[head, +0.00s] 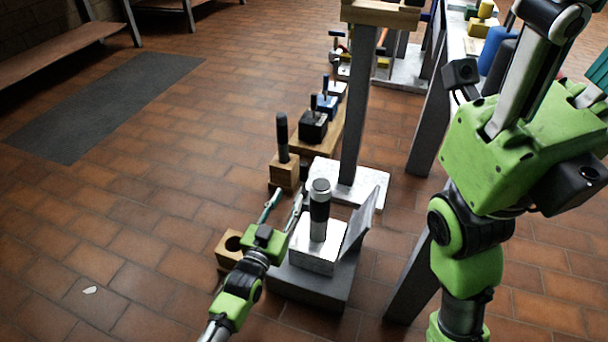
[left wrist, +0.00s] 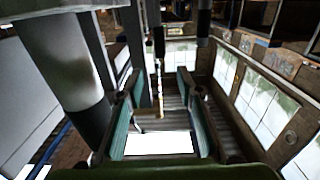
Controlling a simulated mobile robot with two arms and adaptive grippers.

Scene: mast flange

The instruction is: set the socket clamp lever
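A short upright post (head: 319,208), black with a silver band, stands in a pale metal socket block (head: 314,257) on a dark grey base. A tilted grey plate (head: 360,222) rises at the block's right side. My left gripper (head: 285,204) is open just left of the post, its two fingers apart with nothing seen held. The left wrist view shows the open fingers (left wrist: 160,105) and a large grey cylinder with a dark band (left wrist: 72,75) close on the left. I cannot clearly make out the clamp lever.
A wooden block with a round hole (head: 226,252) lies left of the base. A wooden block with a black peg (head: 284,170) and a grey column (head: 358,110) on a pale foot stand behind. The tiled floor at left is mostly clear.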

